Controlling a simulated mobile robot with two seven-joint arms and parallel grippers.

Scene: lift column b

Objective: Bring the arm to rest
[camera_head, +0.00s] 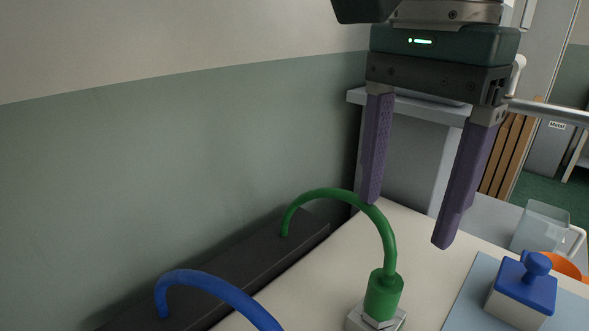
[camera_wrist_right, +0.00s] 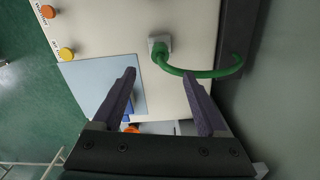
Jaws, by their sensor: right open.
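My right gripper (camera_head: 406,222) hangs from the top of the head view with its two purple fingers pointing down. It is open, with a wide empty gap between the fingers. In the head view it overlaps the far end of the pale table and the top of the green hose (camera_head: 341,194); whether it touches the hose is hard to tell there. The right wrist view shows the gripper (camera_wrist_right: 158,74) with both fingers apart and nothing between them, the green hose (camera_wrist_right: 205,74) lying beyond the fingertips. My left gripper is in neither view.
The green hose's plug (camera_head: 383,296) stands at a clear block on the table. A blue hose (camera_head: 220,290) arches from the dark rail (camera_head: 265,254) along the wall. A blue-lidded block (camera_head: 524,287) sits on a light-blue mat at right, near a clear jug (camera_head: 541,226) and an orange bowl (camera_head: 563,264).

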